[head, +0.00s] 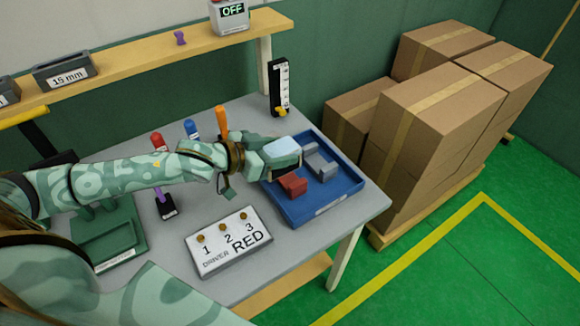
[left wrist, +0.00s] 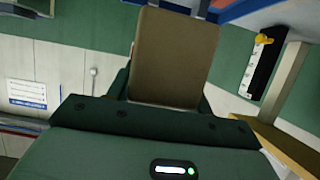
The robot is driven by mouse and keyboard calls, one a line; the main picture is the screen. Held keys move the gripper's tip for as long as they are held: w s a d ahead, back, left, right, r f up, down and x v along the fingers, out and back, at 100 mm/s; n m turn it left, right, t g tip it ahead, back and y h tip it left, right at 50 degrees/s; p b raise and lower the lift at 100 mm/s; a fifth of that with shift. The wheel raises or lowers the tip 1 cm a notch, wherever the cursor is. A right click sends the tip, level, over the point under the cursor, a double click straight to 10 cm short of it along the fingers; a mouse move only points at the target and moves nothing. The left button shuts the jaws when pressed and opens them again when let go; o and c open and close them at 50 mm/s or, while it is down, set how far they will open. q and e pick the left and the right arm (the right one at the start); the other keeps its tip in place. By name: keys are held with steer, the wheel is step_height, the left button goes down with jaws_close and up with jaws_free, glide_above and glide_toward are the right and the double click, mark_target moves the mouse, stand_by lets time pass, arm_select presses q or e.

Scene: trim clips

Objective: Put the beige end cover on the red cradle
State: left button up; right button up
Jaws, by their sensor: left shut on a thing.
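My left gripper (head: 286,156) is above the blue tray (head: 335,203), close behind the red cradle (head: 292,186). In the left wrist view it is shut on the beige end cover (left wrist: 174,58), a flat, tan, rounded panel standing out between the fingers. In the head view the gripper hides most or all of the cover. The red cradle lies in the tray's front left part, and the cover looks apart from it, though the gap is hard to judge. A grey cradle (head: 322,168) sits to its right. My right gripper is out of view.
A sign reading RED (head: 230,241) stands in front of the tray. Red, blue and orange-handled tools (head: 221,121) stand behind my left arm. A black gauge (head: 280,88) stands at the back. Cardboard boxes (head: 435,110) are stacked right of the table (head: 374,203).

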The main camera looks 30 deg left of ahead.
arm_select(q)
steer(key=w+f, duration=0.1)
steer(key=w+f+b, duration=0.1)
steer(key=f, duration=0.1)
steer(key=w+f, duration=0.2)
steer(key=shift+d+f+b, duration=0.1)
steer(key=shift+f+b, duration=0.15)
steer(key=shift+b, duration=0.1)
step_height(320, 180, down, 3)
steer(key=shift+f+b, duration=0.1)
steer(key=shift+b, duration=0.45)
steer(key=o, duration=1.1)
